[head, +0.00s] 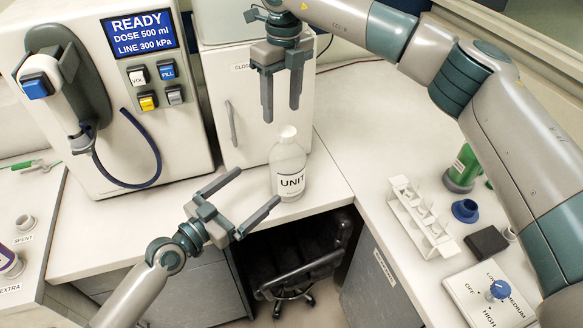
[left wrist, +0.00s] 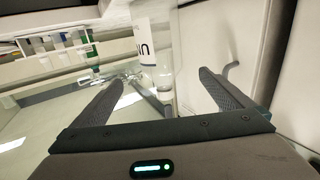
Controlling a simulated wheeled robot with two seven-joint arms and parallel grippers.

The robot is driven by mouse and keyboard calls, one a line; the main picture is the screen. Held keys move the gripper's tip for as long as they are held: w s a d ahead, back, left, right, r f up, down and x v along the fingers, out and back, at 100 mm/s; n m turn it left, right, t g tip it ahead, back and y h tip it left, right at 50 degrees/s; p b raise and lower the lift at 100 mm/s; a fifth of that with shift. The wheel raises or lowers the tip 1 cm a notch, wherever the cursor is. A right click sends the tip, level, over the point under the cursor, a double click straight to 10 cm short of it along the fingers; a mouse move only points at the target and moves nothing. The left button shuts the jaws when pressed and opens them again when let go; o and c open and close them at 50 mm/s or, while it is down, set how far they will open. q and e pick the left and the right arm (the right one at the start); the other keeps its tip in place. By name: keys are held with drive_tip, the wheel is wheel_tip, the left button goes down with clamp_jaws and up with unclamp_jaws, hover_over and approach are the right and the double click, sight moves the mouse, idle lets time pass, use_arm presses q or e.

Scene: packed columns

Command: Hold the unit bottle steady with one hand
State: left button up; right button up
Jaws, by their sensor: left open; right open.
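The unit bottle (head: 288,168) is clear with a white cap and a label reading UNIT. It stands upright near the front edge of the white counter. My left gripper (head: 260,194) is open to the lower left of the bottle, with its fingers pointing towards it and nothing between them. In the left wrist view, the bottle (left wrist: 155,50) shows ahead between the two open fingers (left wrist: 165,88), partly cut off by the top edge. My right gripper (head: 280,112) is open and empty, pointing down above and slightly behind the bottle cap.
A dispenser with a READY screen (head: 140,34) and hose stands at the left. A white cabinet (head: 250,115) is behind the bottle. On the right counter are a white rack (head: 421,217), a green bottle (head: 463,165), a blue cup (head: 465,210) and a dial box (head: 490,296).

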sight(296, 151)
drive_tip(key=shift+w+d+r+h, duration=0.2)
drive_tip(key=shift+d+r+h, duration=0.1)
drive_tip(key=shift+d+r, duration=0.25)
use_arm(q)
drive_tip(key=shift+w+a+r, duration=0.1)
drive_tip(key=shift+r, duration=0.05)
use_arm(e)
drive_tip(key=shift+f, duration=0.1)
use_arm(q)
drive_tip(key=x, duration=1.7)
drive_tip(key=shift+w+r, duration=0.1)
drive_tip(key=shift+w, duration=0.05)
